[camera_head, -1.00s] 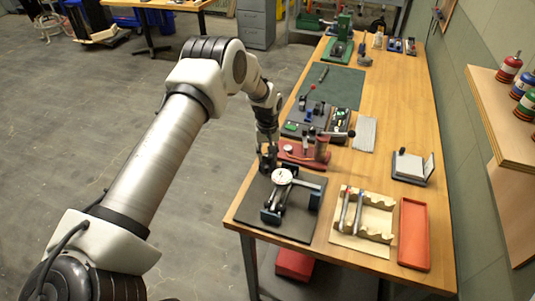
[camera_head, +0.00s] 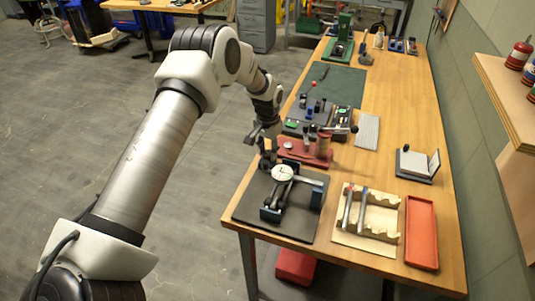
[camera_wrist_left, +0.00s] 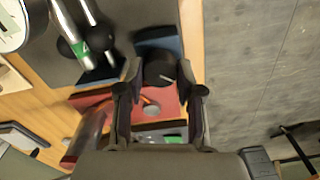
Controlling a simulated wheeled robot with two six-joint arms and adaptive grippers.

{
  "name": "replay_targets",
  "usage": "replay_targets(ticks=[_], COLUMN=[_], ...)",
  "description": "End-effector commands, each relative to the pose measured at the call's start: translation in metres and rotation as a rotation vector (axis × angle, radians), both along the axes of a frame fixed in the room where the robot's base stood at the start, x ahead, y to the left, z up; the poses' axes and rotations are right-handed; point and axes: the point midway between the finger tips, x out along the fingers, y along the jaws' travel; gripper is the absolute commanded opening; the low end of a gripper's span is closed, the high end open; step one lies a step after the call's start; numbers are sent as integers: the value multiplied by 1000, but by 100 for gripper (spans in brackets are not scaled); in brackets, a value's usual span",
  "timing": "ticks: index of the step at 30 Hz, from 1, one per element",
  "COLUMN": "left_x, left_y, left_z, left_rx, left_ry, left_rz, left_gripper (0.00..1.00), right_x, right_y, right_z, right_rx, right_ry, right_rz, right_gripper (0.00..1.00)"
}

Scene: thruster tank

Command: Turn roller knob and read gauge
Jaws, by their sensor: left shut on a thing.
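A dial gauge with a white round face (camera_head: 282,173) stands over a roller fixture with dark blue end blocks (camera_head: 270,214) on a dark mat. Its face is too small to read; part of it shows at the top left of the left wrist view (camera_wrist_left: 10,22). A dark round knob (camera_wrist_left: 160,68) with a light mark sits beside a blue block. My left gripper (camera_wrist_left: 160,78) is shut on this knob, with one finger on each side. In the head view my left gripper (camera_head: 266,155) is at the fixture's far left corner.
A red stand (camera_head: 292,153) is just behind the fixture. A wooden rack (camera_head: 343,235) with metal rods and a red tray (camera_head: 421,232) lie to the right. A green mat (camera_head: 335,86) is farther back. Bare floor lies left of the bench.

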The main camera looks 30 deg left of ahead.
Motion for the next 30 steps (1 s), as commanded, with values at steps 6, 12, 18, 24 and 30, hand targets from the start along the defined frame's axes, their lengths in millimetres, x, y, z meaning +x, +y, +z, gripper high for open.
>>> replay_targets(ticks=[6,12,18,24,30], left_x=[0,-1,-1,-1,-1], left_y=[0,0,0,-1,-1], left_z=[-3,-3,-2,-2,-2], left_rx=[0,0,-1,-1,-1], left_ry=[1,2,3,2,2], left_rz=[-205,-395,-584,-774,-964], left_gripper=[2,2,2,2,2], right_x=[0,0,0,0,0], right_y=[0,0,0,0,0], right_z=[-12,-18,-24,-29,-33], right_rx=[0,0,0,0,0], right_ry=[0,0,0,0,0], right_rz=[0,0,0,0,0], right_gripper=[45,45,45,45,45])
